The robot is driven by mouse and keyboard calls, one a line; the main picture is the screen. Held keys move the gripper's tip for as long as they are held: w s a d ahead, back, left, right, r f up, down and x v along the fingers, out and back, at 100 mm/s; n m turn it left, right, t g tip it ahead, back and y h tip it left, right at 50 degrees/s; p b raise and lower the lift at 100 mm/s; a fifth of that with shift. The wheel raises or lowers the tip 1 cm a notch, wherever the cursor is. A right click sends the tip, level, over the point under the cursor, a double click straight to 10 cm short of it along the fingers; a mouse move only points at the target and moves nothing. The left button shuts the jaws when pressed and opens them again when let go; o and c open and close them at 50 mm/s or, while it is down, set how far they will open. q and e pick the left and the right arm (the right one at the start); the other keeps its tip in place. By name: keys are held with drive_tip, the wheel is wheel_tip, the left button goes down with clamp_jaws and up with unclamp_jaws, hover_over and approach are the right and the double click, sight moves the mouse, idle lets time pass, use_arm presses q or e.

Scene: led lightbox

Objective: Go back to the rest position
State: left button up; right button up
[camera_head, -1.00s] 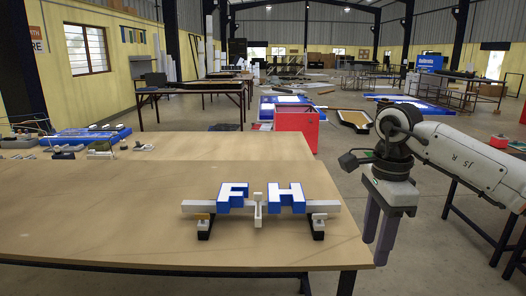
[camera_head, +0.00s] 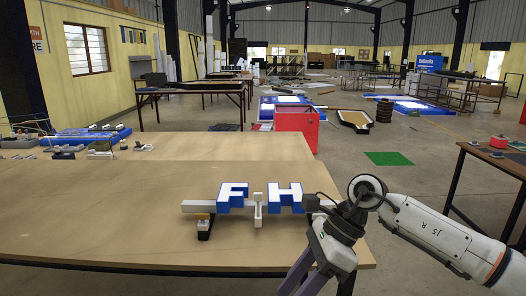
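A white and blue letter F (camera_head: 233,196) and a white and blue letter H (camera_head: 285,195) stand side by side on a grey bar (camera_head: 195,206) on the wooden table. A small white upright piece (camera_head: 259,210) stands between them. My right gripper (camera_head: 300,283) hangs at the table's front right, in front of the H and apart from it. Its two fingers point down and left with a gap between them and hold nothing visible. My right wrist hides the right end of the bar and its black foot. My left gripper is not in view.
The wooden table (camera_head: 100,215) is mostly clear at its left and middle. Small tools and blocks lie at its far left. A red box (camera_head: 296,124) stands behind the table. A brown table (camera_head: 497,158) stands to the right, with a green mat (camera_head: 388,158) on the floor.

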drive_tip(key=s+a+r+m+t+y, duration=0.2)
drive_tip(key=s+a+m+y, duration=0.1)
drive_tip(key=a+m+y, duration=0.4)
drive_tip(key=s+a+r+m+t+y, duration=0.1)
drive_tip(key=s+a+r+m+y, duration=0.1)
drive_tip(key=a+m+y, duration=0.45)
drive_tip(key=w+d+f+m+t+h, duration=0.1)
drive_tip(key=d+f+m+t+h, duration=0.6)
drive_tip(key=m, duration=0.7)
drive_tip(key=w+d+f+m+t+h, duration=0.2)
drive_tip(key=d+f+m+t+h, duration=0.45)
drive_tip(key=m, duration=0.75)
drive_tip(key=s+d+f+m+g+h, duration=0.2)
drive_tip(key=s+d+f+m, duration=0.3)
drive_tip(key=s+f, duration=0.4)
drive_tip(key=s+d+f+m+g+h, duration=0.2)
drive_tip(key=s+d+f+m+g, duration=0.2)
drive_tip(key=s+f, duration=0.6)
wheel_tip(320, 180, down, 3)
drive_tip(key=shift+d+r+m, duration=0.2)
drive_tip(key=shift+d+m, duration=0.35)
drive_tip(key=shift+d, duration=0.7)
